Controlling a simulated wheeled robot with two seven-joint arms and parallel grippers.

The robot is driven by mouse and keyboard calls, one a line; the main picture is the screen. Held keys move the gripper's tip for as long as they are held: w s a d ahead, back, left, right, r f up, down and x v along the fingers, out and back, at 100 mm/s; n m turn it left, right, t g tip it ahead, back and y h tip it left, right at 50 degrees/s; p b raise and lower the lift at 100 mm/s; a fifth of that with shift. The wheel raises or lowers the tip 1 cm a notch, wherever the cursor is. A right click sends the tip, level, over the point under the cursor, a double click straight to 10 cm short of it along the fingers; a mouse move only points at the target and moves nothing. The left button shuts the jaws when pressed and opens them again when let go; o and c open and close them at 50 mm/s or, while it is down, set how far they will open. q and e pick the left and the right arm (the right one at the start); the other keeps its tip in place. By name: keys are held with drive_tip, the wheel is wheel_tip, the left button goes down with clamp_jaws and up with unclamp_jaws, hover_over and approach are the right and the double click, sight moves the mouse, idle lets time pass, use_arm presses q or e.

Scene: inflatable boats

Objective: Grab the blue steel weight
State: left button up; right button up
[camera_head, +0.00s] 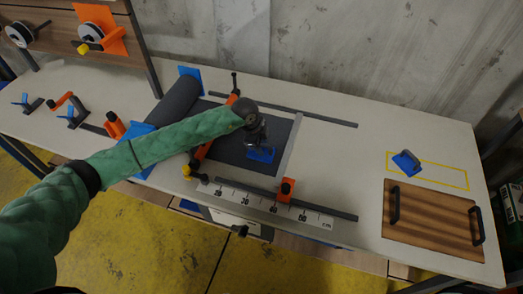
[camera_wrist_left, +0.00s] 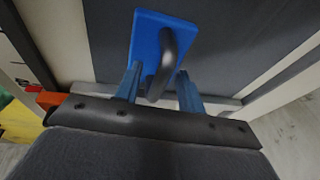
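A blue steel weight (camera_head: 262,154), a flat blue plate with a dark curved handle, sits on the dark fabric on the table, just below my left gripper (camera_head: 255,138). In the left wrist view the weight (camera_wrist_left: 148,42) lies straight ahead. My left gripper (camera_wrist_left: 158,88) is open there, its blue fingers apart on either side of the handle; I cannot tell whether either touches it. A second blue weight (camera_head: 406,162) with a dark handle rests at the yellow-outlined rectangle on the right. My right gripper is not in view.
A wooden board (camera_head: 430,222) with two black handles lies at the right of the table. A dark fabric roll (camera_head: 175,100), an orange-ended bar (camera_head: 204,148) and a ruler (camera_head: 260,203) with an orange slider surround the work area. A concrete wall stands behind.

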use_arm(q)
clamp_jaws()
drive_tip(key=shift+d, duration=0.1)
idle(1.4)
